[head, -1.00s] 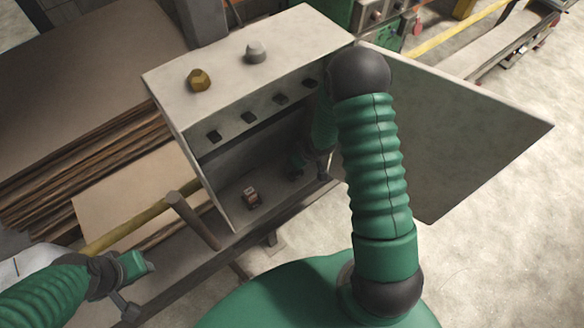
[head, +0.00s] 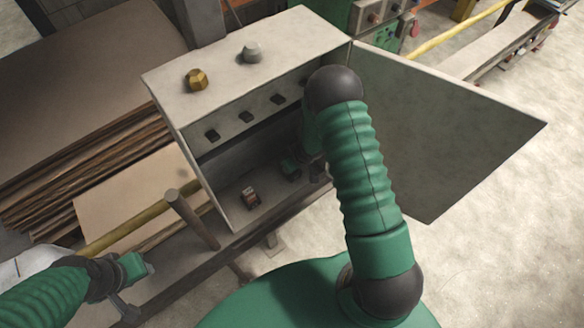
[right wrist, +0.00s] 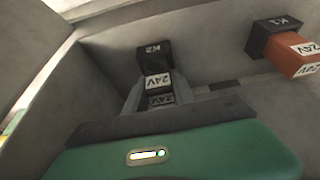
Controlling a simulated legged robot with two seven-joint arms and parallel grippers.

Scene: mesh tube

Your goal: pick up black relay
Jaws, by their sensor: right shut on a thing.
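The black relay (right wrist: 158,82) shows in the right wrist view, with white 24V labels and a black part marked K2 (right wrist: 154,54) at its far end. My right gripper (right wrist: 158,92) is shut on the relay, with its grey fingers on either side. I cannot tell whether the relay is apart from the K2 part. In the head view my right gripper (head: 291,168) is inside the open cabinet, and the relay cannot be made out there. My left gripper (head: 140,268) is at the lower left, away from the cabinet; its jaws are unclear.
An orange relay (right wrist: 294,62) on a black K1 base stands to the right in the wrist view and inside the cabinet in the head view (head: 250,197). The cabinet (head: 300,30) has walls close around my right gripper. Its open door (head: 440,130) extends right.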

